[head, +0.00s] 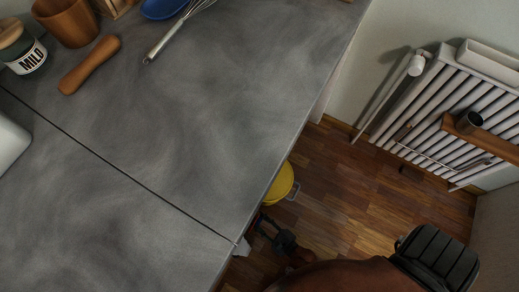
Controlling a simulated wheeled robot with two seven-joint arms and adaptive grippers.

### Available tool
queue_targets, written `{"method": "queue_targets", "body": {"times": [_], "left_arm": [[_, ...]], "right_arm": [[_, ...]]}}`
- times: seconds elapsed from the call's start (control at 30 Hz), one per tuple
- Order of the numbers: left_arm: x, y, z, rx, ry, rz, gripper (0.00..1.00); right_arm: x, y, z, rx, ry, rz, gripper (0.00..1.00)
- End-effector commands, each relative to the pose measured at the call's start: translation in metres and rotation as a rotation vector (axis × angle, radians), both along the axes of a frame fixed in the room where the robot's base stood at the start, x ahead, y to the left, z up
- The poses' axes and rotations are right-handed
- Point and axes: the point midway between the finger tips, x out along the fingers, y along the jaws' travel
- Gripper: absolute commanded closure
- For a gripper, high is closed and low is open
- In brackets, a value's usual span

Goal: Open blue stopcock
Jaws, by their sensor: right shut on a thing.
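My right gripper (266,227) is low beside the right edge of the grey counter, near the yellow bucket. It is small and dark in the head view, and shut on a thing. The counter edge and the gripper itself hide what it holds. I cannot make out the blue stopcock in this view. My left gripper is not in view.
The grey counter (190,130) fills the left side, with a whisk (172,36), a wooden handle (89,65) and a jar (22,55) at its back left. A yellow bucket (279,185) stands beside the counter. A white radiator (440,110) is at the right; open wooden floor (365,190) lies between.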

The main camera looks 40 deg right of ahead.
Motion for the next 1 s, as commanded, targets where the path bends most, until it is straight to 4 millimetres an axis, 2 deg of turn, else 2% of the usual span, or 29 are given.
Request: {"method": "queue_targets", "body": {"times": [0.27, 0.3, 0.53, 1.0], "left_arm": [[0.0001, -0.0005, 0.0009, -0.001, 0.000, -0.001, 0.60], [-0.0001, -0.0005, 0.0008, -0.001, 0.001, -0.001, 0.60], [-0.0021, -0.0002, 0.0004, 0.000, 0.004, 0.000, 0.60], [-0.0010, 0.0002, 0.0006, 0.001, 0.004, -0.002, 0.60]], "right_arm": [[-0.0013, 0.0025, -0.0009, 0.002, 0.003, 0.003, 0.88], [-0.0013, 0.0025, -0.0009, 0.002, 0.003, 0.003, 0.62], [-0.0009, 0.0015, -0.0005, 0.001, 0.002, 0.002, 0.46], [-0.0002, 0.0004, -0.0001, 0.001, 0.001, 0.000, 0.46]]}}
